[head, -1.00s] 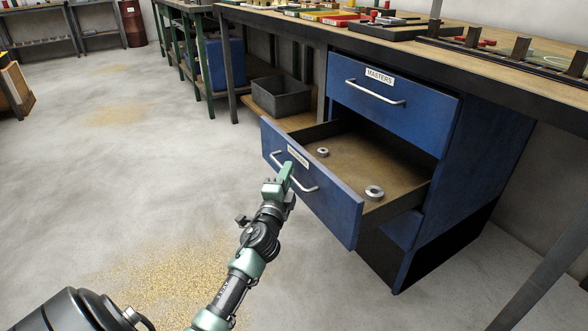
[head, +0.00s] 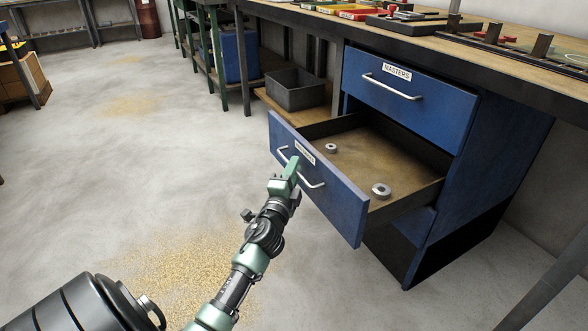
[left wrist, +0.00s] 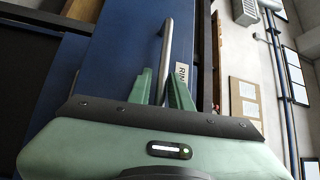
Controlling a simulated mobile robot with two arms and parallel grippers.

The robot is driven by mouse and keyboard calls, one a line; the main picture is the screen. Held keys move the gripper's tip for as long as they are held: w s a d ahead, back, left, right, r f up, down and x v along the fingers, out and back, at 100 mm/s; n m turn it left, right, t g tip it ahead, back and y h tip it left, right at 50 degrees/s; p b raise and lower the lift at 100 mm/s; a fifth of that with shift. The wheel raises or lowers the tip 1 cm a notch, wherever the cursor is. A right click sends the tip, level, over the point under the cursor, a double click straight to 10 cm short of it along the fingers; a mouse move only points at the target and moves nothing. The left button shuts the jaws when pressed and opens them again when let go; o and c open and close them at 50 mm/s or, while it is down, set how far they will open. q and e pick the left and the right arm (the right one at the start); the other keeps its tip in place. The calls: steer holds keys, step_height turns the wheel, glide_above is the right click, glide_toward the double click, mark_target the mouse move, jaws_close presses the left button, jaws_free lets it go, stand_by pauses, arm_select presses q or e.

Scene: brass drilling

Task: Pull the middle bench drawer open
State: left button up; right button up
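The middle bench drawer (head: 325,190) is blue with a bar handle (head: 316,184) and a small white label. It stands well out from the cabinet, with its brown inside showing. Two metal rings lie in it, a smaller one (head: 331,148) and a larger one (head: 381,191). My left gripper (head: 292,165) is at the front of this drawer, on its handle. In the left wrist view the handle bar (left wrist: 167,45) runs between the two green fingers (left wrist: 160,88), which appear closed on it. My right gripper is not in view.
The closed upper drawer (head: 405,100), labelled MASTERS, is above, under the wooden bench top (head: 500,55). A grey bin (head: 296,91) sits on a low shelf left of the cabinet. The floor (head: 130,175) left of the drawer is clear, with scattered brass-coloured chips.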

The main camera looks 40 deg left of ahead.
arm_select(q)
steer(key=v, duration=0.8)
steer(key=shift+p, duration=0.35)
